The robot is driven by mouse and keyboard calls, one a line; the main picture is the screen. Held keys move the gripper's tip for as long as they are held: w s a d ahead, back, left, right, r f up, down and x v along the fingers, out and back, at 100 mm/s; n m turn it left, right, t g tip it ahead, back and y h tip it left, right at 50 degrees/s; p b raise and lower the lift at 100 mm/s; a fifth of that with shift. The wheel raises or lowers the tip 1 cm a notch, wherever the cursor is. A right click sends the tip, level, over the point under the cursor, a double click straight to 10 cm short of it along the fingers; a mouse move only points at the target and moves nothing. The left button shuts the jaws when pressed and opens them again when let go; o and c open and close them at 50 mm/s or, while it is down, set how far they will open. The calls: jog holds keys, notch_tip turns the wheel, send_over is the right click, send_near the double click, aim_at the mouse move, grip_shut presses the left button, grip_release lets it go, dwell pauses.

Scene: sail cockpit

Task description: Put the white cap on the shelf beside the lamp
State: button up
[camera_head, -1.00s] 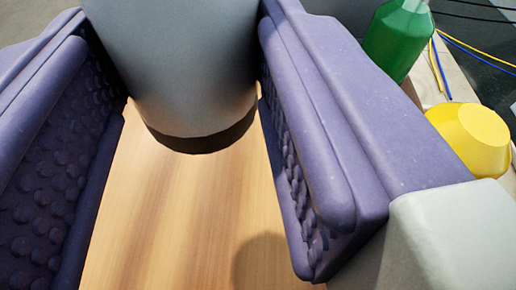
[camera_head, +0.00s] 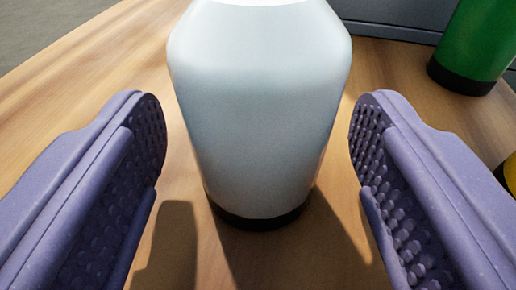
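A large white tapered body (camera_head: 262,110) with a dark ring at its base stands upright on a wooden surface (camera_head: 385,75), straight ahead in the camera view. Its top is cut off by the frame, so I cannot tell whether it is the white cap, the lamp or another thing. My gripper (camera_head: 258,130) is open, with one purple studded finger on each side of the white body. Gaps show between both fingers and the body, and nothing is held. I cannot identify a lamp or a shelf for certain.
A green container (camera_head: 476,45) with a dark base stands at the upper right. Part of a yellow object (camera_head: 510,173) shows at the right edge. A grey panel (camera_head: 385,10) lies behind the wooden surface. Bare wood shows at the left.

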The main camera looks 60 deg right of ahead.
dwell(0.3)
jog(key=v, duration=1.2)
jog(key=shift+b, duration=0.45)
jog(key=shift+a+f, duration=0.1)
